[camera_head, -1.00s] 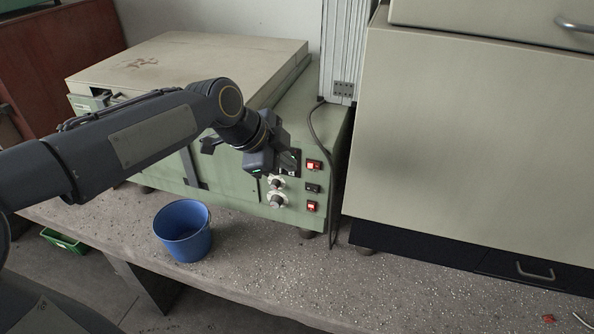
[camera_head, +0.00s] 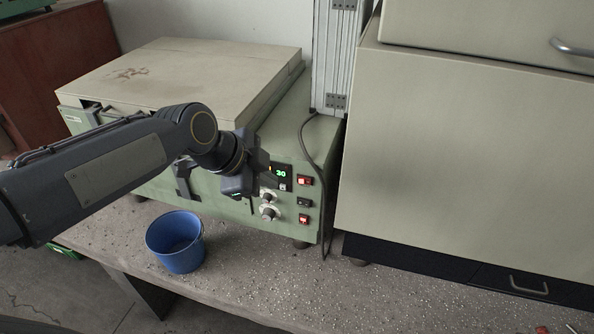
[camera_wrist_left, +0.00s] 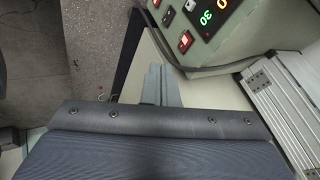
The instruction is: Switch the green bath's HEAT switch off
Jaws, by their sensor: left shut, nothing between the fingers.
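The green bath (camera_head: 225,210) stands on the bench with its control panel facing front. Its display (camera_head: 281,172) reads 30 in green and also shows in the left wrist view (camera_wrist_left: 207,16). Right of the display is a column of rockers: a red-lit upper switch (camera_head: 305,181), a dark middle one (camera_head: 304,203) and a red-lit lower one (camera_head: 304,219). Their labels are too small to read. The upper switch shows in the wrist view (camera_wrist_left: 185,41). My left gripper (camera_wrist_left: 162,72) is shut and empty, in front of the panel, apart from the switches. My right gripper is not in view.
Two knobs (camera_head: 268,213) sit left of the switches. A blue bucket (camera_head: 176,243) stands on the bench (camera_head: 245,278) in front of the bath. A cable (camera_head: 324,190) hangs right of the panel, beside a large beige cabinet (camera_head: 450,150). The front right of the bench is mostly clear.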

